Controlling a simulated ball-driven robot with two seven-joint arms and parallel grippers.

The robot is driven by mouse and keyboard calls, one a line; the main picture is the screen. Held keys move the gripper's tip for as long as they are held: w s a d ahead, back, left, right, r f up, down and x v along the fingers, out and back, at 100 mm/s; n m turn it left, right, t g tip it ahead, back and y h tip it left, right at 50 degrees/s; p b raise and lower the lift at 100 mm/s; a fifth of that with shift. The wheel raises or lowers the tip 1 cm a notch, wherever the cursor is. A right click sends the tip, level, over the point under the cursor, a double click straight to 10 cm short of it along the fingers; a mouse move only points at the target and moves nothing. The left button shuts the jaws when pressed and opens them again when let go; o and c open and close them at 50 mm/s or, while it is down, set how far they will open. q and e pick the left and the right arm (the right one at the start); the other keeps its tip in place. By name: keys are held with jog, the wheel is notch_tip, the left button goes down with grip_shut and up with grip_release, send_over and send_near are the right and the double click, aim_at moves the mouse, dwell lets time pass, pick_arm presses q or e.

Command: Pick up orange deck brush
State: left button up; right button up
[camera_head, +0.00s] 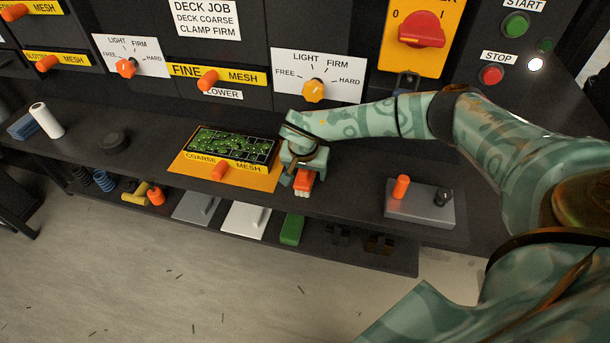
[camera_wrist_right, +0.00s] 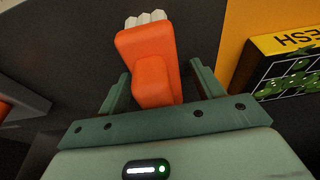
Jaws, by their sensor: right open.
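The orange deck brush (camera_head: 303,187) with pale bristles lies on the dark bench top, just right of the coarse mesh deck. The open fingers of my right gripper (camera_wrist_right: 160,80) stand on both sides of the orange handle, with a visible gap at each side. My left gripper is out of view.
The yellow coarse mesh deck (camera_head: 270,184) with green bits sits close left of the gripper. A grey box (camera_head: 425,212) with an orange lever stands to the right on the bench. A lower shelf holds a green block (camera_head: 292,230). The control panel rises behind.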

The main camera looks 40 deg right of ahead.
jog(key=shift+r, duration=0.2)
jog(key=c, duration=1.1)
jog(key=shift+c, duration=0.2)
jog(key=shift+r, duration=0.3)
jog(key=p+v, duration=0.2)
jog(key=v, duration=0.1)
jog(key=p+v, duration=0.1)
jog(key=shift+d+r, duration=0.2)
jog(key=shift+d, duration=0.25)
pick_arm(q)
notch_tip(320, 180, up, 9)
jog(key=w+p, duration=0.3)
jog(key=p, duration=0.3)
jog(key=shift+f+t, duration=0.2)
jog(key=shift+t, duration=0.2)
pick_arm(e)
jog(key=s+r, duration=0.8)
jog(key=s, duration=0.5)
jog(key=shift+s, duration=0.2)
jog(key=shift+d, duration=0.1)
